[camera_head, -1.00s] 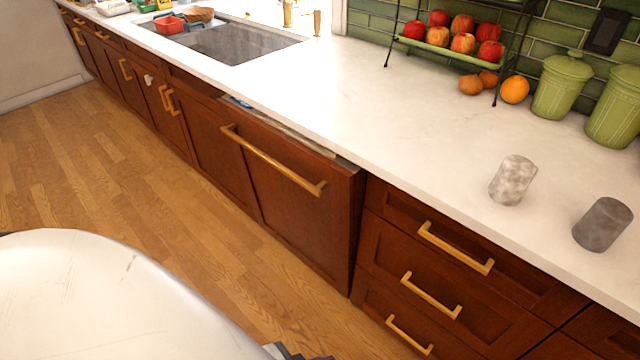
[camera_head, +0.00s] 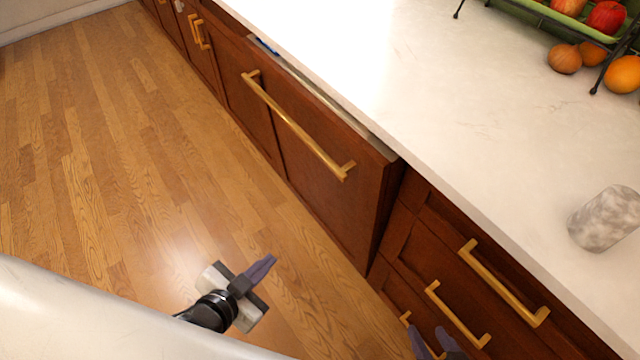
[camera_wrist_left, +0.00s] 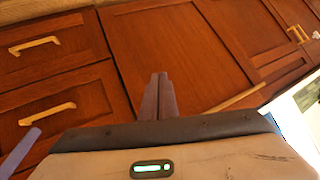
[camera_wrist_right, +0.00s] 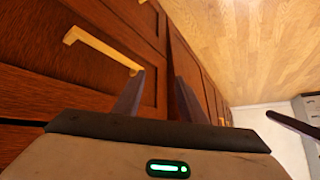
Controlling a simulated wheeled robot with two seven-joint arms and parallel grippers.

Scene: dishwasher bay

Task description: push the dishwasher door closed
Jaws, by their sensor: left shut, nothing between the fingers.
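The dishwasher door (camera_head: 325,205) is a reddish-brown wooden panel with a long brass handle (camera_head: 298,130). It stands slightly ajar, its top edge tilted out from the counter with a narrow gap showing. In the left wrist view the door (camera_wrist_left: 165,45) fills the middle, beyond the fingers. My left gripper (camera_head: 271,260) is shut and empty, over the floor in front of the door and apart from it. My right gripper (camera_head: 436,335) is open and empty, at the bottom edge by the drawers, right of the door. Its parted fingers also show in the right wrist view (camera_wrist_right: 158,85).
Drawers with brass handles (camera_head: 500,285) adjoin the door on the right. The white counter (camera_head: 440,110) overhangs above, with a grey marbled cylinder (camera_head: 605,218) and a fruit rack (camera_head: 560,20). The wooden floor (camera_head: 120,170) is clear in front of the cabinets.

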